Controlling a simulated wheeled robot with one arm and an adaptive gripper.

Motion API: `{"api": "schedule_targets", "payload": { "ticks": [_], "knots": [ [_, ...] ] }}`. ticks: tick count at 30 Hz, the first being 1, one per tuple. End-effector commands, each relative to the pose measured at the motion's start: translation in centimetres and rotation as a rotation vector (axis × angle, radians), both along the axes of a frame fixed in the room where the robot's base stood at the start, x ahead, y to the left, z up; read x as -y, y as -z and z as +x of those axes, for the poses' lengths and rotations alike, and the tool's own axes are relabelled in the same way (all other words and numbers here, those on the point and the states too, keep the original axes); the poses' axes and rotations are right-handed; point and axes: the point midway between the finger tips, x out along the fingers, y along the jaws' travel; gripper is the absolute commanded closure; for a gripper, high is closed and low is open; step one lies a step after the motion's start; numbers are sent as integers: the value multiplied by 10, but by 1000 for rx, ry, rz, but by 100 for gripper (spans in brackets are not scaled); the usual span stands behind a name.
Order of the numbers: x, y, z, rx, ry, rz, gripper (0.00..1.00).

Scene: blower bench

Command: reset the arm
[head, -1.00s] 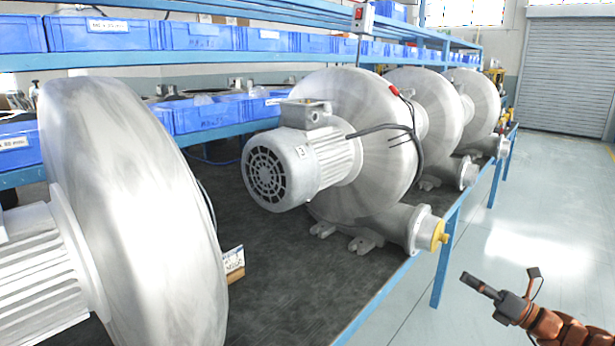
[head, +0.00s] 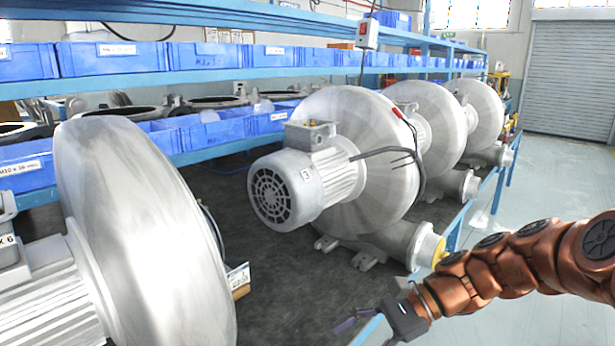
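My copper-coloured arm enters from the right edge and reaches left across the lower right of the head view. My gripper (head: 358,322) is at its end, low in the picture, in front of the bench's front edge. Its dark fingers are small and blurred and point left. I cannot tell whether they are apart or together. No object shows in it. The blower with the number 3 motor (head: 285,190) stands on the bench behind and above the gripper. My arm passes in front of the bench edge near the yellow cap (head: 438,252) on this blower's outlet.
A large blower (head: 140,230) fills the left foreground, with a small labelled block (head: 239,280) beside it. Two more blowers (head: 425,125) stand farther back. Blue bins (head: 110,58) line the shelves behind. Open floor (head: 560,180) lies right of the bench.

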Motion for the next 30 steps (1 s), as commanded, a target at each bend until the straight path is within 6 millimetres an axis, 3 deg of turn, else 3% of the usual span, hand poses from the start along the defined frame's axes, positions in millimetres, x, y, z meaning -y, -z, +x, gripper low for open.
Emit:
{"api": "schedule_targets", "payload": {
  "ticks": [1, 5, 11, 21, 30],
  "knots": [
    [-6, -4, -17, 38, -55, -45, 40],
    [-9, -2, -52, 142, -191, -156, 40],
    [0, 3, -102, 292, -399, -320, 40],
    [49, 7, -171, 499, -759, -580, 40],
    [98, 3, -204, 603, -996, -742, 40]
  ]
}}
